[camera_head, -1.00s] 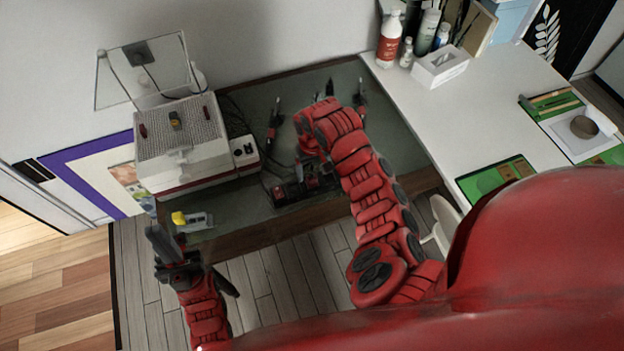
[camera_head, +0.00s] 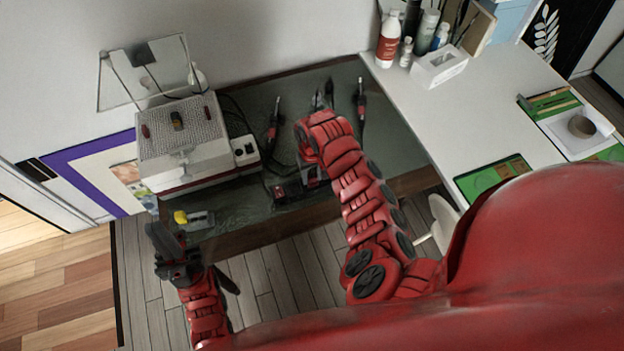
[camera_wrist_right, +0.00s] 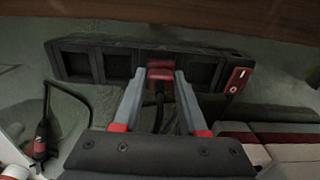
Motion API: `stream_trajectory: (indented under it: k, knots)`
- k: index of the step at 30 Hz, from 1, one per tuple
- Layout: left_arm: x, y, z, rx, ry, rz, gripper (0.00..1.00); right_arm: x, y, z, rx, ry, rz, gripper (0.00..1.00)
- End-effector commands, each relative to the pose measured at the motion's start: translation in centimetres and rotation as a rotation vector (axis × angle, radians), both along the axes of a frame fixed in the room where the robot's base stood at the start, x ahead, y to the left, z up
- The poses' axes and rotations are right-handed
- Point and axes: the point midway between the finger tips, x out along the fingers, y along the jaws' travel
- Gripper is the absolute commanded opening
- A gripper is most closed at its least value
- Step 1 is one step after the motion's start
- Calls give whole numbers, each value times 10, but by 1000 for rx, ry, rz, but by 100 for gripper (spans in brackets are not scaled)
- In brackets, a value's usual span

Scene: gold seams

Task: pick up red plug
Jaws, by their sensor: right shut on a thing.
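The red plug (camera_wrist_right: 160,70) sits at the black power strip (camera_wrist_right: 118,66) in the right wrist view, with a dark cable running from it toward my wrist. I cannot tell whether it is still fully seated in its socket. My right gripper (camera_wrist_right: 161,78) is shut on the plug, with one grey finger on each side. In the head view the power strip (camera_head: 285,190) lies near the table's front edge, partly hidden by my right arm. My left gripper (camera_head: 166,240) hangs by the table's front left corner, away from the plug; its opening is unclear.
A white-and-grey box device (camera_head: 180,142) stands at the table's left. A yellow-and-grey tool (camera_head: 193,219) lies near the front left corner. Dark handheld tools (camera_head: 273,122) lie at the back. A white desk (camera_head: 445,105) adjoins on the right. The red switch (camera_wrist_right: 238,79) is on the strip's end.

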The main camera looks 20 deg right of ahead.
Motion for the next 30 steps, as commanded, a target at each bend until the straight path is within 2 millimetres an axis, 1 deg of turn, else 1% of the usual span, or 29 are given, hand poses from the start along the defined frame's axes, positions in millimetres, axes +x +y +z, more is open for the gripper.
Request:
stream_trajectory:
  k: [1, 2, 20, 26, 30]
  knots:
    - [0, 0, 0, 0, 0, 0, 0, 0, 0, 0, 0, 0, 0, 4]
    - [0, 0, 0, 0, 0, 0, 0, 0, 0, 0, 0, 0, 0, 0]
    - [0, 0, -2, 0, 0, 0, 0, 1, 0, 3, 1, -4, 0, 0]
    - [0, 0, -9, 0, 0, 0, 0, 1, 0, 15, 1, -4, 1, 0]
    - [0, 0, -22, 0, 0, 0, 0, 2, -1, 34, -1, -9, 0, 0]
